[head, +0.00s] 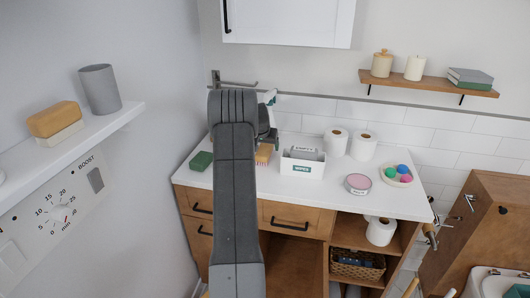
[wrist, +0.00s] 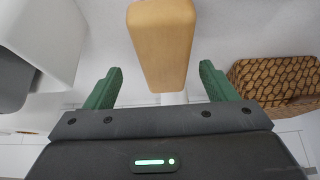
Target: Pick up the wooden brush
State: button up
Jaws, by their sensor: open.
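A smooth, light-brown wooden block, which looks like the wooden brush (wrist: 160,42), lies lengthwise ahead of my gripper in the wrist view. Its near end reaches between the two green fingertips. My gripper (wrist: 162,72) is open, with a gap on each side of the block and no visible contact. In the head view my arm covers much of this part of the counter; a small orange-brown piece (head: 263,155) shows just right of the arm and may be the same brush. My gripper's dark side (head: 268,135) is partly hidden there.
A white wipes box (head: 302,166) stands close right of the arm on the counter (head: 330,193). A woven brown item (wrist: 275,82) sits right of the block in the wrist view. A green block (head: 201,160) lies left. Toilet rolls (head: 363,147) and a round tin (head: 358,184) stand farther right.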

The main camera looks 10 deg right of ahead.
aim_at(265, 148)
jog(key=shift+a+p+x, duration=0.15)
jog(key=shift+p+x, duration=0.35)
jog(key=shift+x, duration=0.7)
jog(key=shift+a+p+x, duration=0.15)
jog(key=shift+p+x, duration=0.3)
jog(key=shift+x, duration=0.75)
jog(key=shift+w, duration=0.1)
jog(key=shift+c, duration=0.5)
jog(key=c, duration=1.1)
jog(key=shift+r, duration=0.1)
notch_tip(265, 148, up, 10)
jog(key=shift+f+b, duration=0.1)
jog(key=shift+b, duration=1.1)
jog(key=o, duration=0.3)
jog(key=shift+a, duration=0.1)
jog(key=shift+c, duration=0.4)
